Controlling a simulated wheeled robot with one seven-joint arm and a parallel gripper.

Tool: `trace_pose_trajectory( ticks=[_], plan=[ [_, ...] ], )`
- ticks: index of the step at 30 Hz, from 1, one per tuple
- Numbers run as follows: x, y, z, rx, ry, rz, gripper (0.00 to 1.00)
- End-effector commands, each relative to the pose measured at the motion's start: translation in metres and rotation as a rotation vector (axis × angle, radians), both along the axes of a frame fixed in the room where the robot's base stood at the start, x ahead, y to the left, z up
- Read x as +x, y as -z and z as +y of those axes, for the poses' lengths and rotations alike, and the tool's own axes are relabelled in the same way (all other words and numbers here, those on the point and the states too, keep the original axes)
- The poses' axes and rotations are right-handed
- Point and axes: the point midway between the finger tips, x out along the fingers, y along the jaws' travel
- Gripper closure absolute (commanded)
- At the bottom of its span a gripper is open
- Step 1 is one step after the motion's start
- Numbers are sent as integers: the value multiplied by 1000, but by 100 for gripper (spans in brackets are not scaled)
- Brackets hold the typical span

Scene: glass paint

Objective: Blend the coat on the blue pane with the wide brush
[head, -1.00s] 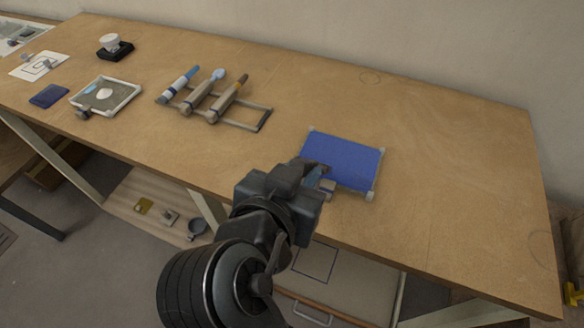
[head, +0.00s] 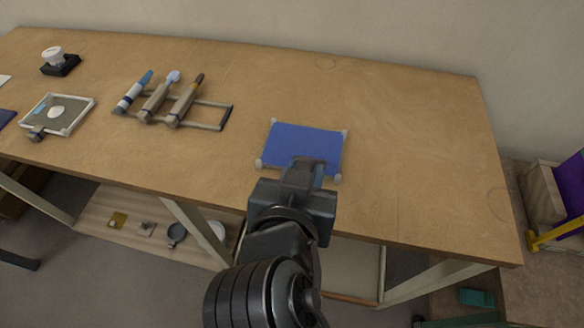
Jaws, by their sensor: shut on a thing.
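The blue pane (head: 305,140) lies flat on the wooden table with pale clips at its corners. My gripper (head: 306,168) is over the near right part of the pane, shut on a tool that appears to be the wide brush. My gripper and arm hide nearly all of the tool. I cannot tell whether its bristles touch the pane. The coat on the pane looks an even blue at this size.
A rack (head: 211,126) with several tools lies left of the pane, its right part empty. A framed tray (head: 78,122) with a white blob is farther left, and a white-topped jar (head: 54,55) stands behind it. The table right of the pane is clear.

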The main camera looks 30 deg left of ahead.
Motion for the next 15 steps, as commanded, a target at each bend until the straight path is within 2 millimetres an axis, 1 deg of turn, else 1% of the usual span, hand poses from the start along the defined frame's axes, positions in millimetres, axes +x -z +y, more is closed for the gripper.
trace_pose_trajectory(
  ticks=[3, 11, 15],
  plan=[
    [3, -1, -9, 1, 4, -1, 100],
    [4, 0, -16, 0, 1, 0, 100],
    [6, 0, -24, 1, 3, 0, 100]
  ],
)
